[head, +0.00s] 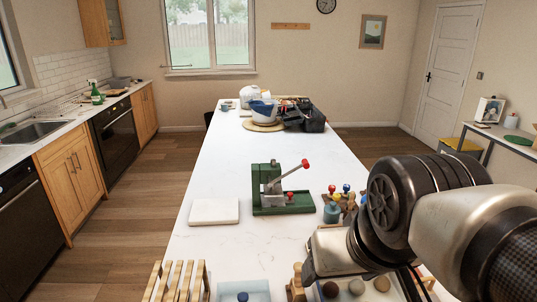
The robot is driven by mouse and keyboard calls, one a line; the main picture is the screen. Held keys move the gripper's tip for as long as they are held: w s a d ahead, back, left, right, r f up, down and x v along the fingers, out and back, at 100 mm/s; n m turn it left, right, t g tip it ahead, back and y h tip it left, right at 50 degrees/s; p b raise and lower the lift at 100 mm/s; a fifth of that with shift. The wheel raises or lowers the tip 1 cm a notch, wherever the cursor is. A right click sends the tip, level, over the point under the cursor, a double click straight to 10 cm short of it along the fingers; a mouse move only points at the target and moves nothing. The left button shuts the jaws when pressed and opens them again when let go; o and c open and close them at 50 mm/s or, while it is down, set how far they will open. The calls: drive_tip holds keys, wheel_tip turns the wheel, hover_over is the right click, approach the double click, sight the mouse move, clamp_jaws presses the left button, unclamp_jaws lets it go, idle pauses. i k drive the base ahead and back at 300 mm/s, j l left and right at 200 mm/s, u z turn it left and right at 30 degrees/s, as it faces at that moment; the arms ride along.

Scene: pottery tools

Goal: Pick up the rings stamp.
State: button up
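I cannot pick out the rings stamp for certain, as the stamped faces do not show. Rounded knobs in brown and pale tones (355,287) stand at the bottom edge, just below my gripper and partly cut off; they may be stamp handles. A wooden knobbed piece (297,281) stands at their left. My gripper (312,275) hangs low over the right front of the white table (255,160). Its fingertips are not clear, so I cannot tell whether it is open or holds anything. My arm hides part of this area.
A green press (275,199) with a red-knobbed lever stands mid-table. Colour-knobbed tools (346,190) and a teal jar (332,212) are right of it. A pale slab (214,211) lies left. A wooden rack (175,280) and tray (242,290) are in front.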

sight(347, 187)
drive_tip(key=k+l, duration=0.1)
drive_tip(key=l, duration=0.85)
drive_tip(key=k+l, duration=0.15)
drive_tip(key=l, duration=0.3)
drive_tip(key=l+z, duration=0.15)
drive_tip(key=l, duration=0.15)
drive_tip(key=i+l+z, duration=0.55)
drive_tip(key=i+l, duration=0.5)
drive_tip(key=l, duration=0.15)
drive_tip(key=i+u, duration=0.7)
drive_tip(key=u, duration=0.15)
drive_tip(key=i+l+u, duration=0.5)
drive_tip(key=u, duration=0.3)
drive_tip(key=i+l+u, duration=0.25)
drive_tip(key=u, duration=0.15)
drive_tip(key=i+l+u, duration=0.25)
drive_tip(key=u, duration=0.15)
